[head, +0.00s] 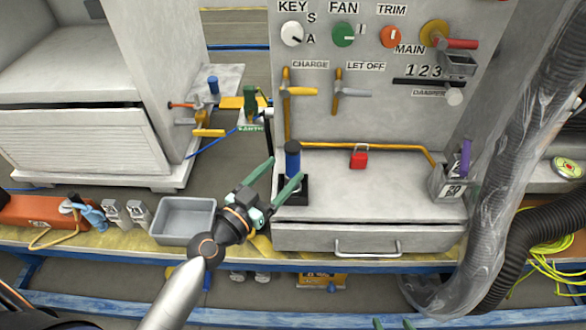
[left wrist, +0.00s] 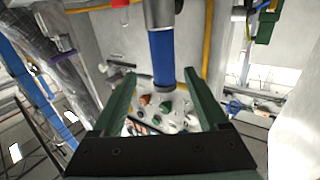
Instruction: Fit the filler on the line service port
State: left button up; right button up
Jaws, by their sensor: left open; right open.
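A blue cylinder with a dark top (head: 292,160), which looks like the filler, stands upright in a black holder (head: 300,192) on the grey ledge. My left gripper (head: 286,168) is open, with its green fingers to either side of the cylinder. In the left wrist view the blue cylinder (left wrist: 163,55) shows between the open fingertips (left wrist: 161,76); I cannot tell whether either finger touches it. My right gripper (head: 393,322) shows only its green fingertips, spread apart at the bottom edge. No label names the service port; yellow-handled fittings (head: 208,131) sit left of the panel.
The panel (head: 370,110) carries knobs and yellow handles. A red padlock (head: 358,156) and a grey holder with a purple handle (head: 452,178) are on the ledge. A grey tray (head: 183,229) lies left of my left arm. A clear hose (head: 500,170) hangs at the right.

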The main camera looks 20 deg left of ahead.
aim_at(288, 161)
pick_arm(q)
jog(key=shift+a+p+x, duration=0.15)
jog(key=shift+p+x, duration=0.15)
jog(key=shift+x, duration=1.1)
jog(key=shift+a+p+x, duration=0.15)
jog(key=shift+p+x, duration=0.1)
jog(key=shift+x, duration=1.2)
jog(key=shift+w, duration=0.1)
jog(key=shift+c, duration=0.3)
grip_shut()
jog(key=shift+r, duration=0.1)
